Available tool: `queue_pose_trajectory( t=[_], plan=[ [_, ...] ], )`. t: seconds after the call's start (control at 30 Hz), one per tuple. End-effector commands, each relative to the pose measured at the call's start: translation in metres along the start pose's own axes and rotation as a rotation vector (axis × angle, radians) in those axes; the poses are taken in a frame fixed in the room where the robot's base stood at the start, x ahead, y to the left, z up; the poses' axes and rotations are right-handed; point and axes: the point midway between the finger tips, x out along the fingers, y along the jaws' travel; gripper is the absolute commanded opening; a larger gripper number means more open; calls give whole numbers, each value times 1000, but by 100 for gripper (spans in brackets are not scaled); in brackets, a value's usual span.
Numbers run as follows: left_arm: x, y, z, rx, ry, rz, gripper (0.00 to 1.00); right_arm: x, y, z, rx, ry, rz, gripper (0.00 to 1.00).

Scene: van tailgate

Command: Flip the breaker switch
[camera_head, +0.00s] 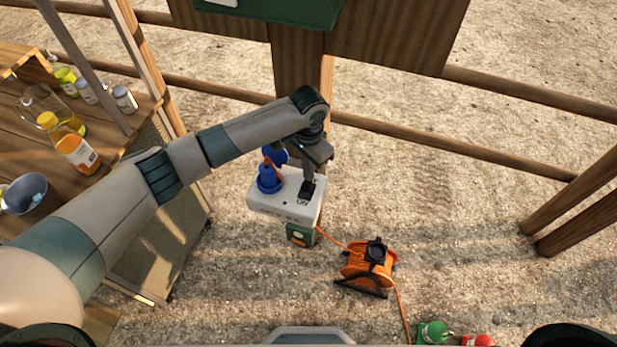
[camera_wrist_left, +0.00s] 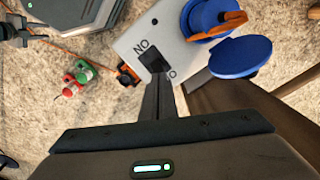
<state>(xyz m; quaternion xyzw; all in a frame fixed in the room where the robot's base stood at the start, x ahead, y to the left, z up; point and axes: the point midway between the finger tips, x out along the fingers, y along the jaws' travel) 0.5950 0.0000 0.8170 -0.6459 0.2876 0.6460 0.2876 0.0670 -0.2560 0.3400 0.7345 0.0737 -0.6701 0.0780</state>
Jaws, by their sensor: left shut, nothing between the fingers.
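The breaker box (camera_head: 262,196) is a light grey box on a wooden post, with a black switch and printed lettering. In the left wrist view the black breaker switch (camera_wrist_left: 154,60) sits on the grey face of the box (camera_wrist_left: 132,38), next to the letters "NO". My left gripper (camera_head: 308,187) is over the switch end of the box. In the left wrist view its shut fingers (camera_wrist_left: 157,82) reach to the switch, with nothing between them. The tips overlap the switch; I cannot tell whether they touch.
Blue sockets (camera_head: 269,178) with an orange plug stand on the box beside my gripper. An orange cable reel (camera_head: 368,268) is on the ground. A wooden shelf (camera_head: 110,128) with bottles stands at left. Wooden rails (camera_head: 450,150) run behind. Open gravel lies right.

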Motion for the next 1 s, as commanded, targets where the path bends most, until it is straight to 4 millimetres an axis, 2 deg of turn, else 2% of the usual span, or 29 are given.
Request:
queue_pose_trajectory(
  t=[1.0],
  plan=[
    [11,0,0,0,0,1,0,4,0,0,0,0,0,31]
  ],
)
